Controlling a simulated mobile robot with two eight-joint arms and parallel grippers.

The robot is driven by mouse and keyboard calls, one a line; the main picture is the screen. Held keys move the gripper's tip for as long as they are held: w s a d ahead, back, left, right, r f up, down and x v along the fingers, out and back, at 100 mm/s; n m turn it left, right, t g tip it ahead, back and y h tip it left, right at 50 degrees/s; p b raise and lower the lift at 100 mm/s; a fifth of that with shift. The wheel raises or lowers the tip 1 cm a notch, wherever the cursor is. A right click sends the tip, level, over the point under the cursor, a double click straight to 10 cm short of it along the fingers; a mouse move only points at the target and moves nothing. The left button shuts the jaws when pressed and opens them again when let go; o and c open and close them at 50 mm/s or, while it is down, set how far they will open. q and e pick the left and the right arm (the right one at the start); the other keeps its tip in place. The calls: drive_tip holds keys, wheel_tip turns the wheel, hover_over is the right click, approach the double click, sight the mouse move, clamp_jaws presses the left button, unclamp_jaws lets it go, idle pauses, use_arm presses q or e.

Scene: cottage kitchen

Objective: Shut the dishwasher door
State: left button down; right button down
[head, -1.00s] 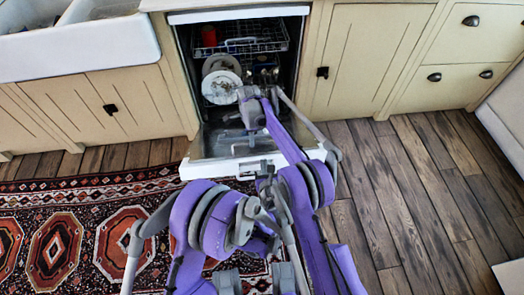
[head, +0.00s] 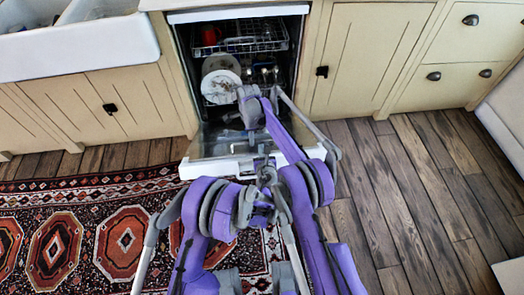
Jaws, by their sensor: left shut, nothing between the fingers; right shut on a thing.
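The dishwasher (head: 240,15) is open in the head view. Its door (head: 205,168) hangs lowered toward me, with the white edge nearest and the inner face showing. My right arm reaches over the door. Its gripper (head: 251,137) is over the inner face and shut on the door, though the grip itself is small and partly hidden. My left gripper (head: 265,170) is by the door's near edge, shut and empty. Whether it touches the door I cannot tell.
Inside are racks with plates (head: 221,85) and a red item (head: 211,36). Cream cabinets (head: 365,60) flank the dishwasher; a white sink (head: 80,45) is at left. A patterned rug (head: 60,240) lies at lower left. Wooden floor (head: 410,200) is clear at right.

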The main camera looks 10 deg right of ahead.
drive_tip(key=shift+w+d+f, duration=0.15)
drive_tip(key=shift+w+d, duration=0.05)
use_arm(q)
drive_tip(key=w+r, duration=0.2)
drive_tip(key=shift+w+r+g, duration=0.2)
drive_tip(key=shift+r+g, duration=0.1)
drive_tip(key=shift+w+r, duration=0.2)
drive_tip(key=shift+w, duration=0.15)
use_arm(e)
drive_tip(key=shift+a+f, duration=0.1)
